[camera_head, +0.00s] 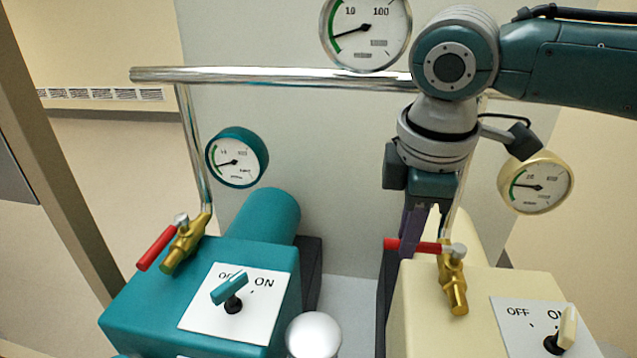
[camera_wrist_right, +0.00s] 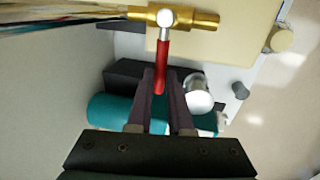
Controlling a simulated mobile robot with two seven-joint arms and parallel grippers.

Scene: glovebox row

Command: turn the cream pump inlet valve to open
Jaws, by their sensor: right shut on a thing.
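The cream pump (camera_head: 425,310) stands at the lower right of the head view, with a brass inlet valve (camera_head: 455,285) at its back left. The valve's red lever (camera_head: 425,246) points left, crosswise to the brass body. My right gripper (camera_head: 410,236) reaches down from above and is shut on the lever's outer part. In the right wrist view the red lever (camera_wrist_right: 161,68) lies between the two dark fingers (camera_wrist_right: 161,80), square to the brass body (camera_wrist_right: 185,19). My left gripper does not show.
A teal pump (camera_head: 150,310) stands at the left; its red lever (camera_head: 156,248) lies along its brass valve. Gauges (camera_head: 535,186) and a chrome pipe (camera_head: 270,75) are close behind my right arm.

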